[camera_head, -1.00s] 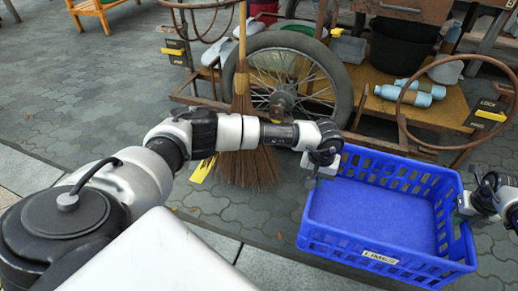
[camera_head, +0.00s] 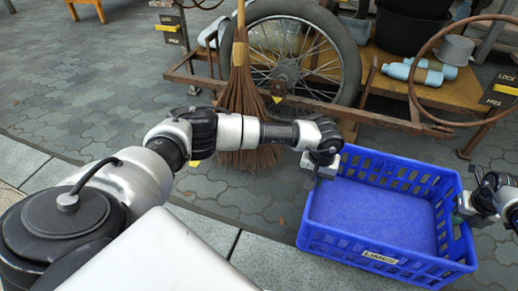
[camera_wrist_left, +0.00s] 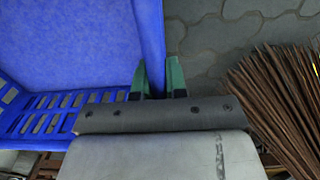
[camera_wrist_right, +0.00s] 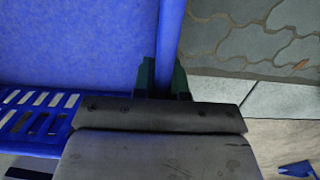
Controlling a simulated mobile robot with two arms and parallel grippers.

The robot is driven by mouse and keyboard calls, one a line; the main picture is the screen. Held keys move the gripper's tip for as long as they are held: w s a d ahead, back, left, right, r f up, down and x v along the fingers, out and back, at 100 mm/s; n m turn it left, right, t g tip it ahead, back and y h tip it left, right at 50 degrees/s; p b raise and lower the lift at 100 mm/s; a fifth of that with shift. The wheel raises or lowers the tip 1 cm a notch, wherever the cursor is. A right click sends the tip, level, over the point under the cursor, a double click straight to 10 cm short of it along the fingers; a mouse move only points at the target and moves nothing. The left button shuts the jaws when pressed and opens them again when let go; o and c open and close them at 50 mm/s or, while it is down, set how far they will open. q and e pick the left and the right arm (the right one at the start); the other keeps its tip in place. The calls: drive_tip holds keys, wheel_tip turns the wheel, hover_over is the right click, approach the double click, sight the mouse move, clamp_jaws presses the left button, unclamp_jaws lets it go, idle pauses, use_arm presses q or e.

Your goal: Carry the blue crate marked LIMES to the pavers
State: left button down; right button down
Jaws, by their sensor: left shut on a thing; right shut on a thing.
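The blue crate (camera_head: 352,240) with a white LIMES label (camera_head: 380,257) is at the lower right of the head view. It is empty and looks level. My left gripper (camera_head: 318,178) is at its left wall; the left wrist view shows green fingertips (camera_wrist_left: 159,80) on either side of that wall (camera_wrist_left: 149,35). My right gripper (camera_head: 462,212) is at the opposite wall; the right wrist view shows its fingers (camera_wrist_right: 163,80) shut around that wall (camera_wrist_right: 170,30). The crate's underside is hidden, so its height above the ground is hard to tell. The ground is grey interlocking pavers (camera_head: 110,120).
A cart with a spoked wheel (camera_head: 290,55) and a wooden shelf (camera_head: 435,92) stands just beyond the crate. A straw broom (camera_head: 245,110) leans against it. A rusty hoop (camera_head: 425,112) rises at the right. Open pavers lie to the left.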

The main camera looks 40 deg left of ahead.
use_arm(q)
drive_tip(key=shift+f, duration=0.15)
use_arm(e)
drive_tip(key=shift+f, duration=0.15)
